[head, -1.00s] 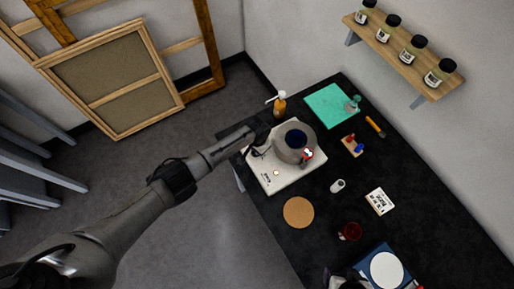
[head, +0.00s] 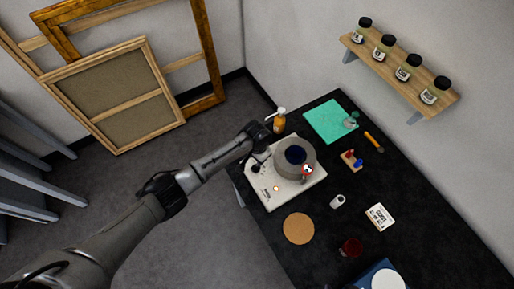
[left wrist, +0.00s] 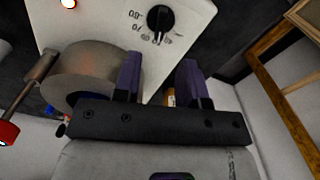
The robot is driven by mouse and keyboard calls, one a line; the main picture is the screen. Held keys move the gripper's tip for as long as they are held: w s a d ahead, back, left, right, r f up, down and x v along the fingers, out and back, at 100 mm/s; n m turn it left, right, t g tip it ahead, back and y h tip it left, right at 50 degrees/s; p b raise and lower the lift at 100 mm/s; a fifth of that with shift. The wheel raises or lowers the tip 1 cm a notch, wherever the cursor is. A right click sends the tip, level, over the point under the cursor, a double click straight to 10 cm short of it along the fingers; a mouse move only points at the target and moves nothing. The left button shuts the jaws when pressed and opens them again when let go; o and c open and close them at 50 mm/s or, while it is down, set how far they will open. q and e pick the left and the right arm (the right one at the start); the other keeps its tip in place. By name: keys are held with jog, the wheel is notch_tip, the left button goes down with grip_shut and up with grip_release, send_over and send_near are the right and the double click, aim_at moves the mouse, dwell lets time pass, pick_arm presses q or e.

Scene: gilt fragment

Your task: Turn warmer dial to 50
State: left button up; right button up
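The warmer (head: 283,198) is a white flat unit on the black table, with a grey pot (head: 296,157) on top. In the left wrist view its white panel (left wrist: 100,18) carries a black dial (left wrist: 160,18) with a pale pointer mark. Printed numbers beside the dial include 70 and 80; the exact setting is unclear. My left gripper (head: 261,150) is over the warmer's back-left corner. In the left wrist view its two dark fingers (left wrist: 160,64) are apart with nothing between them, and the dial shows beyond the tips. My right gripper is not in view.
The pot's handle with a red end (left wrist: 8,132) juts out near the gripper. An amber pump bottle (head: 279,121) stands just behind the warmer. A cork disc (head: 298,229) lies in front. A green mat (head: 331,121) and small items lie right.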

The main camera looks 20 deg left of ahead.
pick_arm(q)
notch_tip(320, 180, up, 7)
dwell(0.3)
jog(key=shift+f, duration=0.15)
dwell(0.5)
